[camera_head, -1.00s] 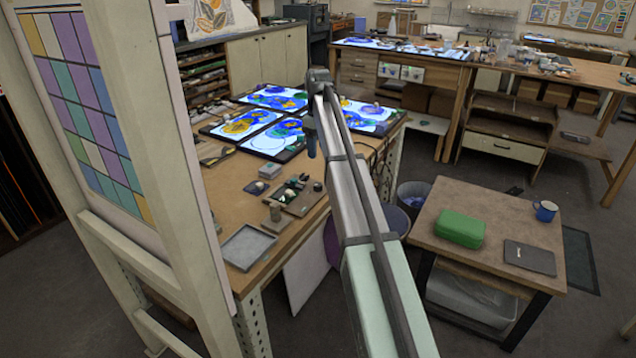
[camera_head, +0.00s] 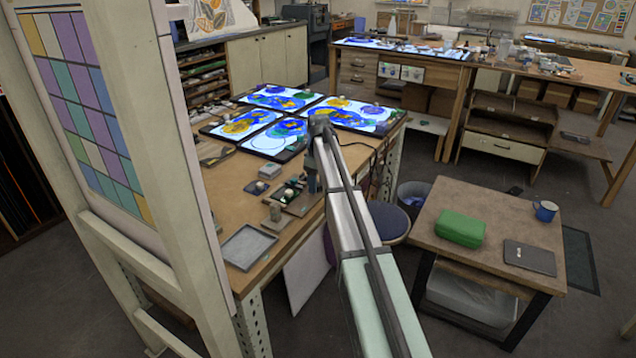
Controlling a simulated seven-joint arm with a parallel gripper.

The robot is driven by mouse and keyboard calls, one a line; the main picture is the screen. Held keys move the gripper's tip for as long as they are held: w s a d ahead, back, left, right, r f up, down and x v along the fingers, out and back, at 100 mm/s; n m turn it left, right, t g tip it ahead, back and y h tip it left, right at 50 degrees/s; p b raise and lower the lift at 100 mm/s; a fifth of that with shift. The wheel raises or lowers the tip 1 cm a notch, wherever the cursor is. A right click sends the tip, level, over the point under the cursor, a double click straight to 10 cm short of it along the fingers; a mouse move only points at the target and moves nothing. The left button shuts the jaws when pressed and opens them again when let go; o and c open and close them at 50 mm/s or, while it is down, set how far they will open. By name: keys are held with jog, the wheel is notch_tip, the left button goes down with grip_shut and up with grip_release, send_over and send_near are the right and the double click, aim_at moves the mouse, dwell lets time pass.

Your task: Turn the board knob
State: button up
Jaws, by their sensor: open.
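Several lit boards (camera_head: 271,139) with blue and yellow painted glass lie at the far end of the wooden workbench. Small pale round spots show on them, but I cannot tell if one is the board knob. In front of them, a small dark plate (camera_head: 257,187) bears a pale rounded piece. Beside it is a dark tray (camera_head: 300,207) with small pale and dark items. My gripper (camera_head: 312,188) hangs down from the arm's far end, over or just beyond this tray. Its fingers are small and dark, and it is open. I see no contact with anything.
A tall pale frame with a coloured grid (camera_head: 95,110) stands at left. A low table (camera_head: 485,235) with a green case (camera_head: 460,228) stands at right.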

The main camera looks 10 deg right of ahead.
jog(key=shift+f, duration=0.15)
jog(key=c, duration=1.1)
